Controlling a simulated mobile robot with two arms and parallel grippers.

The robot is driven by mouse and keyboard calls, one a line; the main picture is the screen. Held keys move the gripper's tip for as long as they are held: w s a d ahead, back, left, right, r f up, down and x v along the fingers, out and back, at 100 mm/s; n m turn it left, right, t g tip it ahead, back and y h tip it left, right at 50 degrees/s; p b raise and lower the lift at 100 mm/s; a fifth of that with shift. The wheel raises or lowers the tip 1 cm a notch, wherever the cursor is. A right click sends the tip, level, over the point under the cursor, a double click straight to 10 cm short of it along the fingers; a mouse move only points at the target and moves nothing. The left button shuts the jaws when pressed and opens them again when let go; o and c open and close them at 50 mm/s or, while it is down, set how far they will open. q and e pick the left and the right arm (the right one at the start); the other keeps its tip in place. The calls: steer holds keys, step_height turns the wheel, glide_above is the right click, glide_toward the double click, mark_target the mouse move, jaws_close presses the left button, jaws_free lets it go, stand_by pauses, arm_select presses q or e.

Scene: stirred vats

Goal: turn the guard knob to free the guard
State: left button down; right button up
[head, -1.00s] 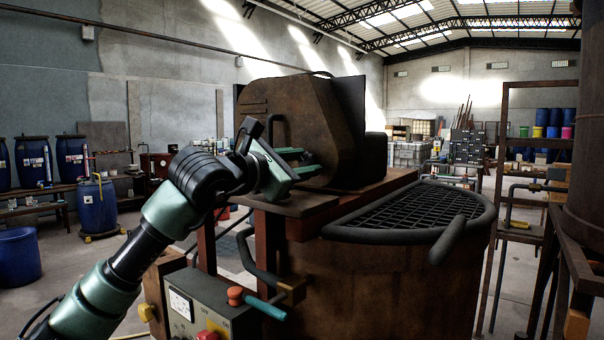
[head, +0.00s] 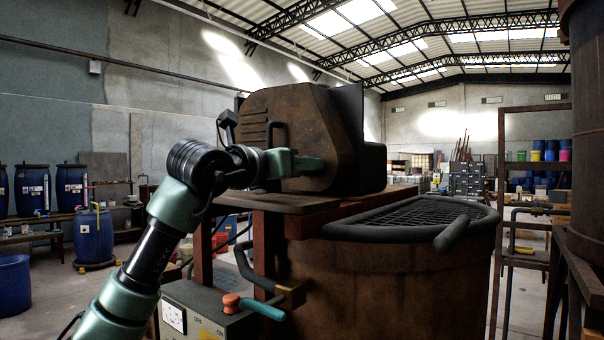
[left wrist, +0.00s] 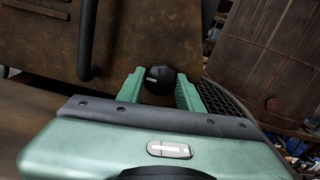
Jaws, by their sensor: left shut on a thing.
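The guard knob (left wrist: 160,78) is a round black knob, seen in the left wrist view against the brown housing. My left gripper (left wrist: 159,90) has its green fingers on either side of the knob and is shut on it. In the head view, my left gripper (head: 318,164) reaches the face of the rusty brown housing (head: 330,125), and its fingers hide the knob. A black mesh cover (head: 415,217) with a dark rim lies flat over the brown vat (head: 370,285). My right gripper is in neither view.
A dark handle (head: 268,138) stands out on the housing near my gripper. A metal rack (head: 503,200) stands at right. Blue drums (head: 72,188) line the left wall.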

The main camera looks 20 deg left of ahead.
arm_select(q)
steer(key=shift+r+n, duration=0.1)
steer(key=shift+n, duration=0.2)
steer(key=c, duration=0.9)
jaws_free()
steer(key=b+v, duration=0.2)
steer(key=v, duration=0.4)
steer(key=shift+s+a+b, duration=0.15)
steer(key=shift+s+b, duration=0.2)
steer(key=shift+s, duration=0.05)
steer(key=shift+s+a, duration=0.15)
steer(key=shift+s, duration=0.35)
